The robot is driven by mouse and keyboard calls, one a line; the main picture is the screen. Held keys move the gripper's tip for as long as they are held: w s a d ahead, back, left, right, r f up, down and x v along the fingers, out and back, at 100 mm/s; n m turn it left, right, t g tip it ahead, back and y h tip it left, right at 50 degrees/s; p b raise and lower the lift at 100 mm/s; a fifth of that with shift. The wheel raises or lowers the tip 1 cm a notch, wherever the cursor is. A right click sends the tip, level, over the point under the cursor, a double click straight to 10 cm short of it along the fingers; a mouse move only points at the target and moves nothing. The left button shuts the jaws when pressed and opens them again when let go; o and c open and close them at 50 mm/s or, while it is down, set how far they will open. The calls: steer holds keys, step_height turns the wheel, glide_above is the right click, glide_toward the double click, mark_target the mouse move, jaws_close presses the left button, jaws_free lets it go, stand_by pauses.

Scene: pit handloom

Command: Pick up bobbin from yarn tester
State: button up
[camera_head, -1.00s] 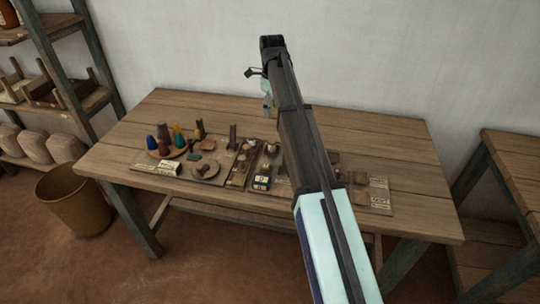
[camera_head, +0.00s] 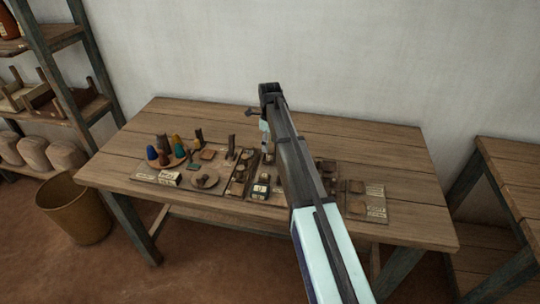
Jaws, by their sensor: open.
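My gripper (camera_head: 268,155) is small in the head view and points down low over the middle of the table, partly hidden by my arm. Its jaws are open, and I see nothing held. Beneath and around it are small wooden and dark pieces on boards. A dark upright post (camera_head: 231,147) stands just left of the gripper. I cannot tell which of these small pieces is the yarn tester or the bobbin. My forearm covers part of the boards right of the gripper.
On the wooden table (camera_head: 370,145), coloured cones (camera_head: 152,153) stand on a round tray at left. A label board (camera_head: 370,203) is at right. The table's back strip is clear. A basket (camera_head: 75,207) stands on the floor.

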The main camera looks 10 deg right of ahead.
mark_target(270, 150)
steer(key=shift+s+f+p, duration=0.15)
steer(key=shift+f+p, duration=0.2)
steer(key=shift+f, duration=0.1)
steer(key=shift+f+p, duration=0.75)
steer(key=shift+f, duration=1.35)
steer(key=c, duration=1.1)
